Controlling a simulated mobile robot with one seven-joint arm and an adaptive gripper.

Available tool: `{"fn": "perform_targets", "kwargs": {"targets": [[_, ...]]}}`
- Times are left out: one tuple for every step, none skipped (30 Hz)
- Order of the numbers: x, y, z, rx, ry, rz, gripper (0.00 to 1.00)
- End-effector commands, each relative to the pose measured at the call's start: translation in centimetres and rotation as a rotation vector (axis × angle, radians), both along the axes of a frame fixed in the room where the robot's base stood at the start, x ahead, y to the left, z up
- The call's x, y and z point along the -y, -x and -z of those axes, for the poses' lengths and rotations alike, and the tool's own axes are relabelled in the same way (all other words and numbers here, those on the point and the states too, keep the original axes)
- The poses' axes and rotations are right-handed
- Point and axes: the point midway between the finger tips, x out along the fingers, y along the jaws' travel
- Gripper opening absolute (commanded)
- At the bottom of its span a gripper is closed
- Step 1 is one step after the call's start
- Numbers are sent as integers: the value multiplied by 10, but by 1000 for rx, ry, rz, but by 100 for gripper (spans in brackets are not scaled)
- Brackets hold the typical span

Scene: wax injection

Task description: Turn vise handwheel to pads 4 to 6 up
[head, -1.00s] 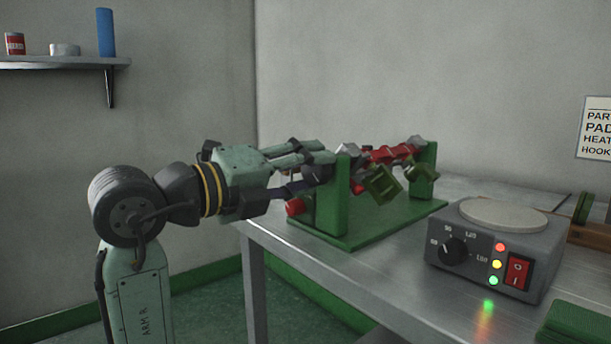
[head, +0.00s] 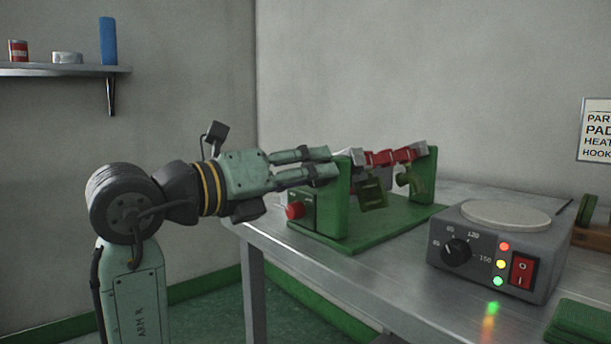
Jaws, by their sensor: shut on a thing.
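The green vise (head: 333,215) stands on the metal bench with two upright posts and a green base plate. A red part (head: 385,158) is held between the posts near their tops, with green hanging pieces (head: 374,190) below it. My gripper (head: 325,162) is at the left post, its fingers closed at the vise's left end. The handwheel is mostly hidden by the fingers, so its shape and the pad numbers cannot be read. A red knob (head: 294,211) sits low on the vise's left side, below my gripper.
A grey heater box (head: 497,250) with a round plate, dial, lights and red switch stands at the right of the bench. A green pad (head: 580,328) lies at the front right. A wall shelf (head: 60,71) holds small items, clear of my arm.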

Motion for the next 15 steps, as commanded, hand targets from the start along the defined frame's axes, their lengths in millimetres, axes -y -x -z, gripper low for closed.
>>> {"fn": "perform_targets", "kwargs": {"targets": [[0,0,1,20,-15,1,14],[0,0,1,32,-24,1,14],[0,0,1,48,-36,1,14],[0,0,1,59,-44,1,14],[0,0,1,72,-54,1,14],[0,0,1,88,-65,1,14],[0,0,1,100,-74,1,14],[0,0,1,112,-82,1,14],[0,0,1,127,-94,1,14],[0,0,1,139,-102,1,14],[0,0,1,151,-111,1,14],[0,0,1,166,-122,1,14],[0,0,1,176,-130,1,14],[0,0,1,188,-138,1,14],[0,0,1,202,-148,1,14]]}}
